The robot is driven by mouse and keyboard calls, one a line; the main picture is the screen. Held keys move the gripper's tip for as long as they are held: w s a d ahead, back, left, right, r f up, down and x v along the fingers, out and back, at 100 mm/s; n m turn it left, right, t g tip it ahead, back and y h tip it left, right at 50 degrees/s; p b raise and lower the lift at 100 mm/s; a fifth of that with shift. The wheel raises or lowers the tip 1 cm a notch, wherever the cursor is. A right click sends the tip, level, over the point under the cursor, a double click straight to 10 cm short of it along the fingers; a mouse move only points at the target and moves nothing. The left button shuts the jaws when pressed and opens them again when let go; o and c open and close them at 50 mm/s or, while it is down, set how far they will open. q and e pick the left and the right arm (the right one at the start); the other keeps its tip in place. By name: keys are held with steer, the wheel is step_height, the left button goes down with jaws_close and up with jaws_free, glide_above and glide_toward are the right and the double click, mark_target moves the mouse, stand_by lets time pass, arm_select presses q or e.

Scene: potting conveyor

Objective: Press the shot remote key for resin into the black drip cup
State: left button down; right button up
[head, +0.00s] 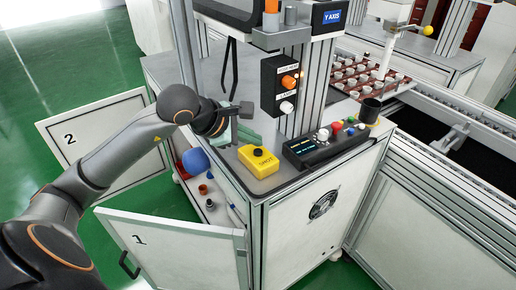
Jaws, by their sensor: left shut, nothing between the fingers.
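The yellow shot remote (258,162), a small box with lettering on its front and a dark round key on top, sits on the corner of the grey cabinet top. The black drip cup (370,110) stands upright at the right end of that top, beyond the control panel. Its inside looks dark, and I cannot tell what is in it. My left gripper (243,112) is shut and empty, above and behind the remote to the left, apart from it. My right gripper is not in view.
A control panel (318,146) with coloured knobs lies right of the remote. A black switch box (284,84) hangs on a post behind. A tray of white cups (352,72) is at the back right. The open cabinet door marked 1 (175,250) juts out low in front.

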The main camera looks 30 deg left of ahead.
arm_select(q)
step_height(320, 180, up, 5)
steer(key=p, duration=0.3)
stand_by(0.4)
stand_by(0.8)
